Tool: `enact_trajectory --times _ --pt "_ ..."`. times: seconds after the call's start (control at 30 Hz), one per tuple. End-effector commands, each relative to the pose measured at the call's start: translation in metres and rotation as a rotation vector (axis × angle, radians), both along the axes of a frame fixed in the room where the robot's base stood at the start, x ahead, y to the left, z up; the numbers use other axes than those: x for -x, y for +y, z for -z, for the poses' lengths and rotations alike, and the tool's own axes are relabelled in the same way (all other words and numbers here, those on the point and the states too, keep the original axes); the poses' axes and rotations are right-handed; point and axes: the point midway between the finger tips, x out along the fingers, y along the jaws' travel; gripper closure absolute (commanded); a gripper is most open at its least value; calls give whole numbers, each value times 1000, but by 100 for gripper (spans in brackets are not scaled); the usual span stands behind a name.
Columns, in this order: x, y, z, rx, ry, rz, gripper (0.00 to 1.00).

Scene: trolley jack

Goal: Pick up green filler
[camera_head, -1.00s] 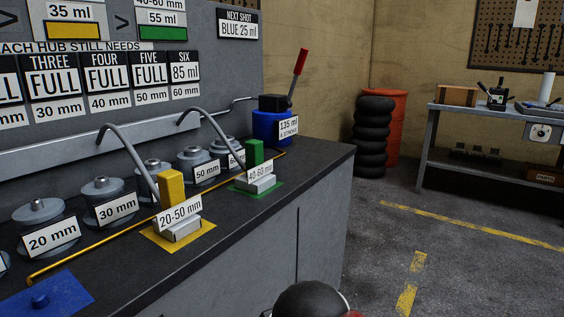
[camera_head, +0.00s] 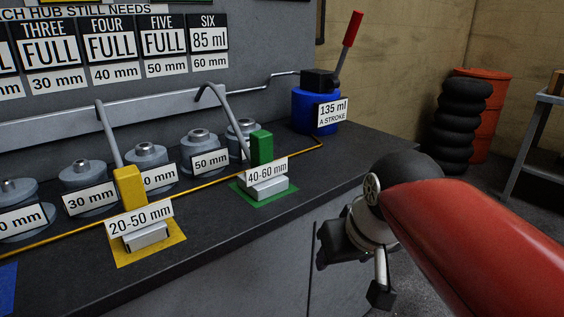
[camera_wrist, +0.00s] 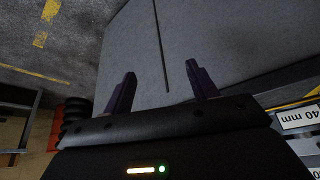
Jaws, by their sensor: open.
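The green filler (camera_head: 262,149) stands upright on a grey block over a green mat (camera_head: 284,193) on the bench. Its label (camera_head: 267,171) reads 40-60 mm, and a grey hose arches down behind it. My gripper (camera_head: 352,262) is in front of the bench, right of and lower than the filler, apart from it. In the wrist view my gripper (camera_wrist: 160,88) has its two dark fingers spread with nothing between them, facing the grey cabinet front (camera_wrist: 190,40). The green filler is not visible in the wrist view.
The yellow filler (camera_head: 129,188) stands on a yellow mat left of the green one. Several labelled hubs (camera_head: 200,152) and a yellow rail (camera_head: 80,229) line the bench. A blue pump (camera_head: 315,108) with a red-tipped lever stands behind right. Stacked tyres (camera_head: 458,125) are farther right.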

Motion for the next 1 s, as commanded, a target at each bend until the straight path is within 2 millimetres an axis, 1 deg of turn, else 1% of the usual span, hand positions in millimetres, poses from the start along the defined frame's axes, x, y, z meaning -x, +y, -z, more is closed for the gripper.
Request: enact_trajectory --times 0.03,0.27,0.43,0.57,0.6,0.7,0.83,1.0 --pt "-8 3 -9 -2 2 -14 42" --pt "-43 18 -47 -2 16 -86 42" --pt "-77 35 -80 -1 28 -160 42" --pt "-115 59 -110 5 43 -248 42" --pt "-128 68 -120 8 47 -281 42" --pt "-154 91 -138 19 57 -358 42" --pt "-172 111 -150 28 63 -425 42" --pt "-182 122 -155 35 65 -463 42"
